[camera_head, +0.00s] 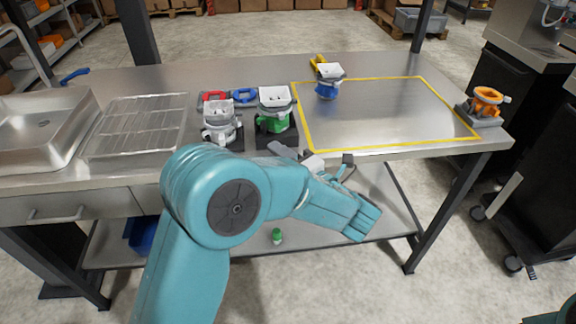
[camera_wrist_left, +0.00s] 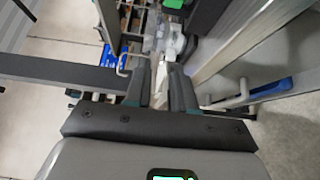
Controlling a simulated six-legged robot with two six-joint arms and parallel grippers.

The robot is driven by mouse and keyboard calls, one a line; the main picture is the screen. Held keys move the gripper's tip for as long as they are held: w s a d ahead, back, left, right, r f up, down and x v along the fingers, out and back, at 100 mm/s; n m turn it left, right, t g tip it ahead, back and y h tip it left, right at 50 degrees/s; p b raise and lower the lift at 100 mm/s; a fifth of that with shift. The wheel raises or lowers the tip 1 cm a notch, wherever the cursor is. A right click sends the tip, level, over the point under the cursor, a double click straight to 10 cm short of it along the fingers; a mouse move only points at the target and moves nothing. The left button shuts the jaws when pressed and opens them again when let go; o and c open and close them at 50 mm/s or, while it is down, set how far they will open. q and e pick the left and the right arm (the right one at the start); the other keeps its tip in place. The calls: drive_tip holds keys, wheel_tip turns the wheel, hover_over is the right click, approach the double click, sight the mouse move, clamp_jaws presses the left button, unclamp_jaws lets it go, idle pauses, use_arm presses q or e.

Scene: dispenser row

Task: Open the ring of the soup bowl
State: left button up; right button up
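Nothing in view can be told for sure as the soup bowl. Dispensers with white square tops and ring-like bases stand on the steel table: a grey-white one (camera_head: 219,120), a green one (camera_head: 274,112) and a blue one (camera_head: 328,84). An orange ring-shaped unit (camera_head: 487,103) sits on a grey base at the right end. My left gripper (camera_head: 332,168) is at the table's front edge, below and right of the green dispenser. In the left wrist view its fingers (camera_wrist_left: 161,90) stand apart, with no clear object held. My right gripper is out of view.
A yellow outline (camera_head: 390,149) marks a mostly bare area on the table. A sink (camera_head: 40,125) and a wire rack (camera_head: 135,125) lie at the left. Red (camera_head: 214,96) and blue (camera_head: 244,96) pieces lie behind the dispensers. A lower shelf (camera_head: 330,236) runs underneath.

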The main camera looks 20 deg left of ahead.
use_arm(q)
drive_tip(key=shift+v, duration=1.55)
